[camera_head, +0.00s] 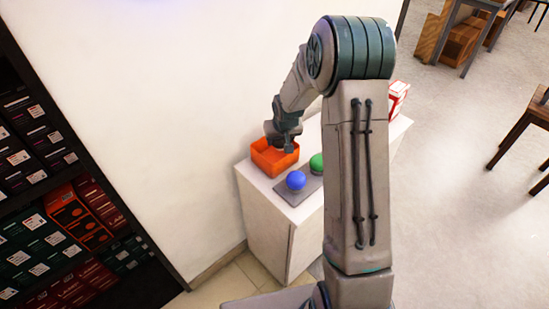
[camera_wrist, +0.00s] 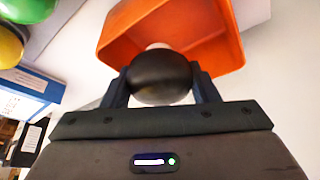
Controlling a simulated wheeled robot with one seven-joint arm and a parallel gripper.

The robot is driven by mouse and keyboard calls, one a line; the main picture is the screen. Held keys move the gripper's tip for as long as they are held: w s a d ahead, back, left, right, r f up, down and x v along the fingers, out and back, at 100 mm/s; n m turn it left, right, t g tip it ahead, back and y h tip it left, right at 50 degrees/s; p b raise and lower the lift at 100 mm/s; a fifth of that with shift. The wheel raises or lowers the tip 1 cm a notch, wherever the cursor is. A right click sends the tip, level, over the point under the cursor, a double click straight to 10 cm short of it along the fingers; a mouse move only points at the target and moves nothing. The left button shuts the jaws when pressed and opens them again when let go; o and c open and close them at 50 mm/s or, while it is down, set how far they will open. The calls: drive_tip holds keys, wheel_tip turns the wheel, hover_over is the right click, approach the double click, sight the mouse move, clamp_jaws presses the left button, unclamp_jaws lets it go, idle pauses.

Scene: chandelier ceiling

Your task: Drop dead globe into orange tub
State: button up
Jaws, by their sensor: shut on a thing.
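The dead globe (camera_wrist: 160,77) is a dark, nearly black ball with a pale base, seen in the wrist view between my two fingers. My gripper (camera_wrist: 161,84) is shut on it. The orange tub (camera_wrist: 120,34) lies just beyond the globe in the wrist view. In the head view the orange tub (camera_head: 268,164) sits on the near left end of a white cabinet, and my gripper (camera_head: 287,146) is over it. The globe's height against the tub's rim is hard to tell.
A blue globe (camera_head: 296,180) and a green globe (camera_head: 317,162) sit on a grey tray (camera_head: 308,190) beside the tub on the white cabinet (camera_head: 262,215). A red and white box (camera_head: 398,97) stands at the cabinet's far end. Dark shelves (camera_head: 60,190) are at left.

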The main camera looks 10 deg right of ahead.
drive_tip(key=o, duration=1.1)
drive_tip(key=shift+c, duration=0.2)
drive_tip(key=v, duration=1.4)
drive_tip(key=shift+f, duration=0.1)
drive_tip(key=shift+s, duration=0.1)
